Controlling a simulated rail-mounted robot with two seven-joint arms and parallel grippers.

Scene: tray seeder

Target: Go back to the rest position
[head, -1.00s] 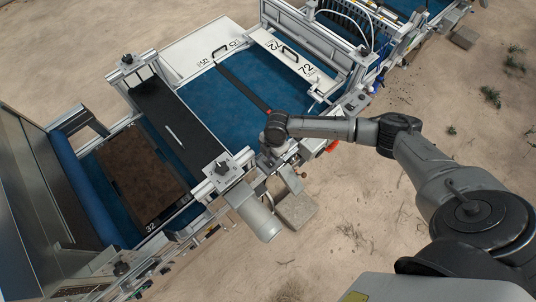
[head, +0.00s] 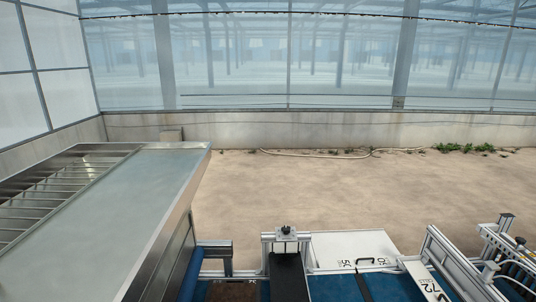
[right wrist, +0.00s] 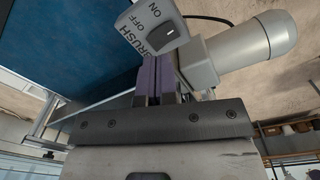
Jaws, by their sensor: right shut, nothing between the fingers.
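My right gripper (right wrist: 153,80) shows in the right wrist view. Its two purple fingers are pressed together with nothing between them. Just beyond the fingertips is a grey switch box (right wrist: 138,42) marked BRUSH, ON and OFF, with a black rocker switch (right wrist: 162,34). I cannot tell whether the fingers touch the box. Neither arm shows in the head view now, and my left gripper is in no frame.
A grey motor (right wrist: 262,38) sits right beside the fingers, and the blue belt (right wrist: 75,45) lies left. Sandy floor (head: 330,190) beyond is clear.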

